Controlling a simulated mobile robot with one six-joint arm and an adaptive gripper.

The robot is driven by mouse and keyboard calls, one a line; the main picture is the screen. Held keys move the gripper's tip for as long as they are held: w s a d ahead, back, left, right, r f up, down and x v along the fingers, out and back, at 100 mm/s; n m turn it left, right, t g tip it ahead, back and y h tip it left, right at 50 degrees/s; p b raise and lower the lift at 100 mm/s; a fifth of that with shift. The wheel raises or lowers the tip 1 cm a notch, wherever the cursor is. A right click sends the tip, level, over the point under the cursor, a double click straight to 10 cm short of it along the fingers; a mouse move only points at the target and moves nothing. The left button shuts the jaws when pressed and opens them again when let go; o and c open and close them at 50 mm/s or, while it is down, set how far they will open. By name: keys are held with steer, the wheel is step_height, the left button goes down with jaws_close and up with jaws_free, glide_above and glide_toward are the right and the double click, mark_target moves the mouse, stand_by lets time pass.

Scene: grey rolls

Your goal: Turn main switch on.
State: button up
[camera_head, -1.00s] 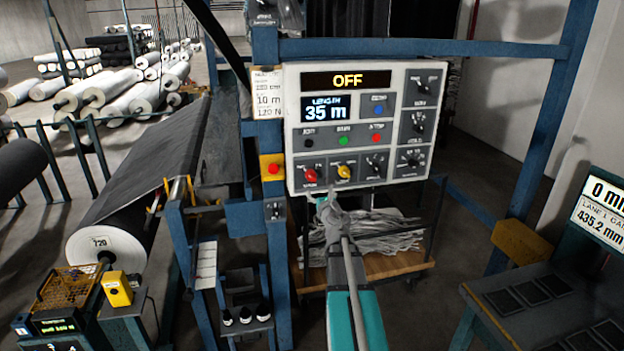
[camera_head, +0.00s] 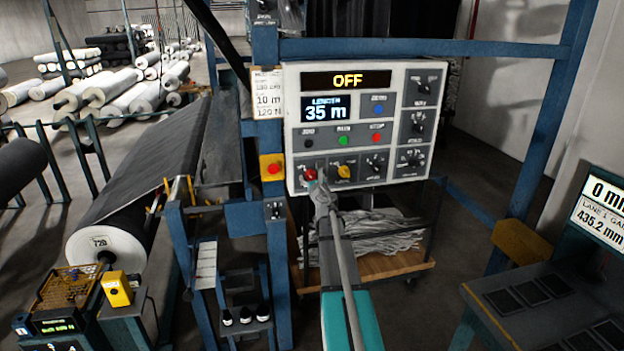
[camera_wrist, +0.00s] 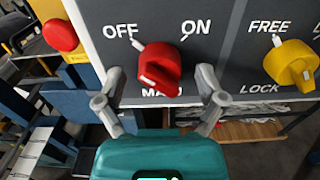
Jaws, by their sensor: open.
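The main switch is a red rotary knob (camera_wrist: 160,66) between the printed words OFF and ON, with MAIN partly hidden below it. Its grip slants from upper left, by the OFF mark, to lower right. It also shows at the lower left of the control panel in the head view (camera_head: 310,174). My gripper (camera_wrist: 160,78) is open, with one finger left and one right of the red knob. Gaps show between fingers and knob in the wrist view. In the head view my gripper (camera_head: 321,187) is just below the knob.
A yellow FREE/LOCK knob (camera_wrist: 290,64) sits close right of my right finger. A red button on a yellow box (camera_wrist: 61,36) is to the left. A blue post (camera_head: 276,230) stands left of the arm; a cart (camera_head: 385,264) is behind it.

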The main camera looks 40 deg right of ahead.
steer(key=c, duration=1.2)
steer(key=shift+o, duration=0.2)
steer(key=shift+m, duration=0.4)
steer(key=m, duration=0.8)
steer(key=shift+m, duration=0.3)
steer(key=m, duration=0.8)
steer(key=shift+m, duration=0.3)
